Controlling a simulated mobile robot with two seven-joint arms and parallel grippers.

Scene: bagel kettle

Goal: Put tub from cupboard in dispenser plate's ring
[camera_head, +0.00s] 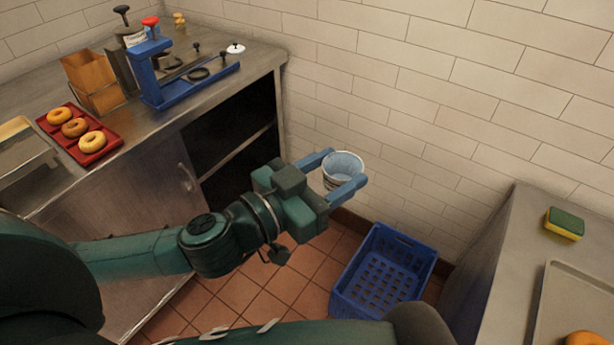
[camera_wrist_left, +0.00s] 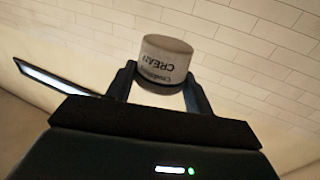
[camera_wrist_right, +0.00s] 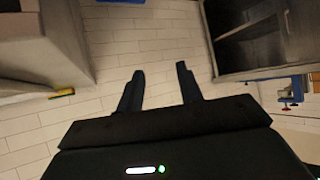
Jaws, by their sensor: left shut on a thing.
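The tub (camera_head: 343,166), whitish with a pale blue inside, is held above the floor in front of the tiled wall. My left gripper (camera_head: 347,168) is shut on it, one blue finger on each side. In the left wrist view the tub (camera_wrist_left: 166,62) shows "CREAM" lettering, between the fingers (camera_wrist_left: 163,85). The blue dispenser (camera_head: 160,75) stands on the left counter, its plate (camera_head: 218,76) reaching right with a dark ring (camera_head: 198,73) on it. The cupboard (camera_head: 225,140) below is open and dark inside. My right gripper (camera_wrist_right: 160,72) is open and empty in its wrist view.
A blue crate (camera_head: 385,275) sits on the floor. A sponge (camera_head: 564,223) and a metal tray (camera_head: 570,290) lie on the right counter.

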